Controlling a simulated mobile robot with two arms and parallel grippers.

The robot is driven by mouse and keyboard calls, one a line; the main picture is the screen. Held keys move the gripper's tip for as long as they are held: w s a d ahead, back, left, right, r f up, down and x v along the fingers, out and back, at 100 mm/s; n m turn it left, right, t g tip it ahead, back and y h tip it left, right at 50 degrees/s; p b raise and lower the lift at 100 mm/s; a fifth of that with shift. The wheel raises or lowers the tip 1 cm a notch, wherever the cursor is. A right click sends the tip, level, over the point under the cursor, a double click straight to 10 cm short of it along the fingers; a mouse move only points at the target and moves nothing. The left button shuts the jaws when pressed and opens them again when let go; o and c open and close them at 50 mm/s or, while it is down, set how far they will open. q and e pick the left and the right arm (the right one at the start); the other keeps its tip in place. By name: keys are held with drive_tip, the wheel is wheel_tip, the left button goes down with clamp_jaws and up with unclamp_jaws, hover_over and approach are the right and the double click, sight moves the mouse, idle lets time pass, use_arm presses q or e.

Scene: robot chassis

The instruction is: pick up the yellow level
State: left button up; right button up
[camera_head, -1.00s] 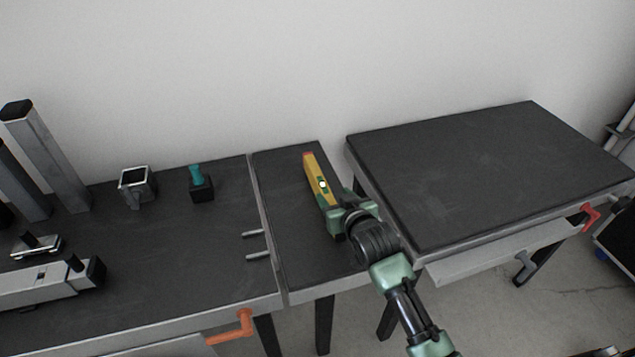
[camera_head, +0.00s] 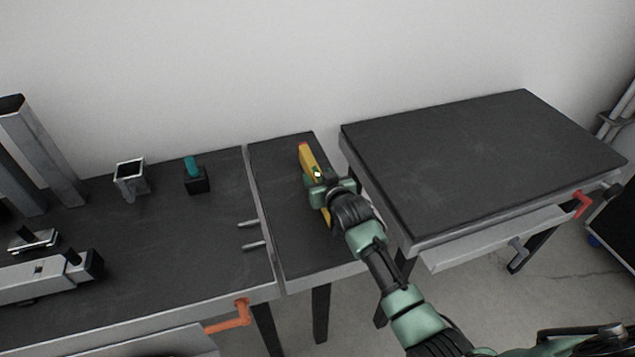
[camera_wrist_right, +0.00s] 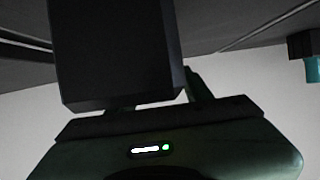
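The yellow level (camera_head: 308,157) lies lengthwise on the narrow dark middle table, with a red far end and a green round spot. My right gripper (camera_head: 318,188) is over its middle to near part in the head view and hides much of it. A sliver of yellow shows beyond the gripper's near side. In the right wrist view a large dark block, seemingly a finger (camera_wrist_right: 118,50), fills the middle. No yellow shows there, and whether the fingers are around the level or closed on it cannot be told. My left gripper is not in view.
The middle table (camera_head: 275,165) is otherwise bare. To the left, a dark table (camera_head: 170,245) holds a square metal tube (camera_head: 130,187), a black block with a teal top (camera_head: 196,184) and grey profiles. To the right stands a higher empty table (camera_head: 480,160).

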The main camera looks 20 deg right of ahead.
clamp_jaws()
drive_tip(key=shift+w+r, duration=0.1)
drive_tip(key=shift+r, duration=0.1)
